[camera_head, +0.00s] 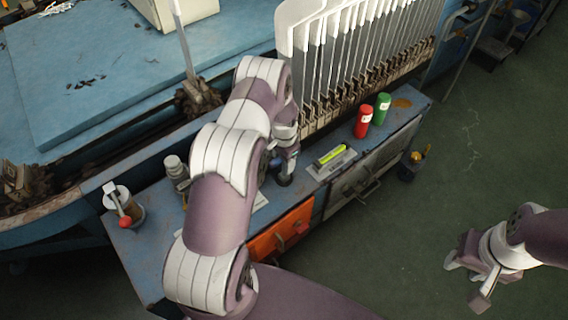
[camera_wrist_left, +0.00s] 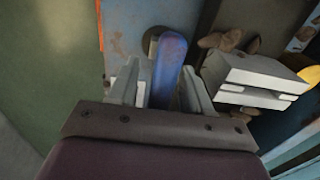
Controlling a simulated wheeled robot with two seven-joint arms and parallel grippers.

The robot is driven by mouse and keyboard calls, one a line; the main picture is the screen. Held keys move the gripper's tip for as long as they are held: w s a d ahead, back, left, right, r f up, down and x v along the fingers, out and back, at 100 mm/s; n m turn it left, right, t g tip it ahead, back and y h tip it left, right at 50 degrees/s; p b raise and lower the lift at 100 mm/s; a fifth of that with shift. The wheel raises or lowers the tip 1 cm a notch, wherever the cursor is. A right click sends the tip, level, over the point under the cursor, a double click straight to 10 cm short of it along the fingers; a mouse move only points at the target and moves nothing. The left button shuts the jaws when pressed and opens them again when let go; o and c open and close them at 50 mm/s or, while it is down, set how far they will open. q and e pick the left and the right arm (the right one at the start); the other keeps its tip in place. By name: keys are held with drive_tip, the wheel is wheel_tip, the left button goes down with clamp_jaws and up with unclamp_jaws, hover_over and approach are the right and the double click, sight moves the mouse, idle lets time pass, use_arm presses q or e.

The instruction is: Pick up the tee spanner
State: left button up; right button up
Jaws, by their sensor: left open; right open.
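A blue rounded bar (camera_wrist_left: 168,62), which looks like the tee spanner's handle, stands between the two fingers of my left gripper (camera_wrist_left: 160,92) in the left wrist view. The fingers are apart, one on each side of it. Its lower part is hidden by the gripper. In the head view, my left gripper (camera_head: 284,160) is low over the blue bench top, behind the orange drawer, and my arm hides most of the spanner there. My right gripper (camera_head: 466,281) is open and empty over the green floor at the lower right.
On the bench (camera_head: 136,246) stand a red bottle (camera_head: 363,121), a green bottle (camera_head: 382,108), a tray with a yellow-green level (camera_head: 332,155) and a pot with a red-tipped tool (camera_head: 124,208). The row of sock boards (camera_head: 345,55) rises behind. An orange drawer front (camera_head: 281,235) faces forward.

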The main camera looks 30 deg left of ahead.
use_arm(q)
drive_tip(key=shift+f, duration=0.25)
clamp_jaws()
